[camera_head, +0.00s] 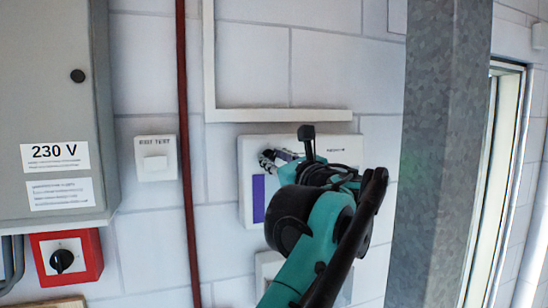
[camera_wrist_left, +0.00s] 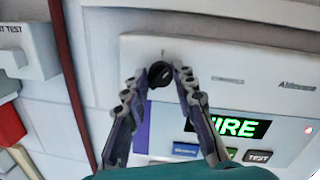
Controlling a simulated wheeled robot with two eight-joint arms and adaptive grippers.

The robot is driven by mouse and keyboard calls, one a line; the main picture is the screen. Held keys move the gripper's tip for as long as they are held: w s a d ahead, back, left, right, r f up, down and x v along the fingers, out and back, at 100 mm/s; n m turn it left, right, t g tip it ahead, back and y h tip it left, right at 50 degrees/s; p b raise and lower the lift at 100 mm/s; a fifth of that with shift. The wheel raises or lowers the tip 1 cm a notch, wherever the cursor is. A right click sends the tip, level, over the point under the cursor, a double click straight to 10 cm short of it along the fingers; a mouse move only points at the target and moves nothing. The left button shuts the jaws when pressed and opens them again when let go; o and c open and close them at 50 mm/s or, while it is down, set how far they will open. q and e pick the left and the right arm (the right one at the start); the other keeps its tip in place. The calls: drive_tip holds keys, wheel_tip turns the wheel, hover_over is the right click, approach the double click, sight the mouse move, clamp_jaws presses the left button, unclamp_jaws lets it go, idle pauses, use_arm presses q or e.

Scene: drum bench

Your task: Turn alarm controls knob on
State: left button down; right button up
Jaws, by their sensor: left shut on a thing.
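The alarm control panel (camera_head: 345,150) is a white box on the wall, partly hidden behind my left arm in the head view. In the left wrist view, the panel (camera_wrist_left: 250,62) has a lit green display (camera_wrist_left: 232,127) ending in "IRE" and a small black round knob (camera_wrist_left: 160,74) at its upper left. My left gripper (camera_head: 268,158) is at the panel's upper left. In the left wrist view, its fingertips (camera_wrist_left: 161,77) are shut on the knob, one on each side. The knob's pointer direction is hard to make out. My right gripper is not in view.
A grey 230 V cabinet (camera_head: 50,110), a white exit test switch (camera_head: 156,158) and a red box with a black rotary switch (camera_head: 66,258) are on the left. A red pipe (camera_head: 186,130) runs down the wall. A grey metal post (camera_head: 440,150) stands right of my arm.

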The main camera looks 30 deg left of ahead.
use_arm(q)
drive_tip(key=m, duration=0.6)
drive_tip(key=shift+f+t, duration=0.1)
drive_tip(key=shift+t, duration=0.3)
drive_tip(key=shift+m+t+h+p, duration=0.4)
drive_tip(key=shift+m+p, duration=0.05)
drive_tip(key=shift+m, duration=2.15)
drive_tip(key=shift+f, duration=0.1)
drive_tip(key=c, duration=1.2)
unclamp_jaws()
drive_tip(key=shift+s+d, duration=0.1)
drive_tip(key=v, duration=1.1)
drive_tip(key=shift+s+d+f, duration=0.1)
drive_tip(key=shift+s+d, duration=0.15)
drive_tip(key=shift+s, duration=0.05)
